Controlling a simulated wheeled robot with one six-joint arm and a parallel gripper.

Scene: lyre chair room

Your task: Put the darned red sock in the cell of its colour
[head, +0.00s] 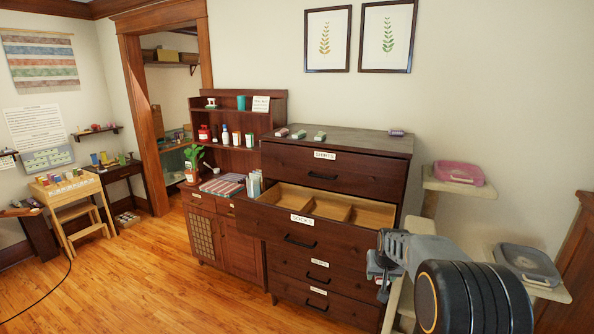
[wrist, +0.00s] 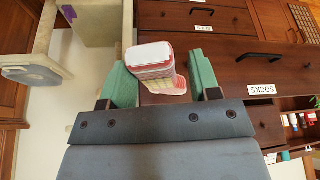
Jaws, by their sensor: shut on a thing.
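My gripper (wrist: 157,85) is shut on the red sock (wrist: 153,70), a small folded bundle with a white end and red-and-white sides, held between the two green fingers in the wrist view. In the head view my gripper (head: 381,268) is at the lower right, in front of the dresser's right side; the sock cannot be made out there. The open socks drawer (head: 302,219) sticks out of the dresser to the left of and above my gripper. Its visible cells are bare wood, split by dividers; any colour marks cannot be made out.
The dresser top (head: 345,143) carries several small pink, green and purple items. A cat-tree-like stand with a pink tray (head: 459,173) and a grey tray (head: 528,264) stands to the right. A hutch cabinet (head: 229,235) stands left.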

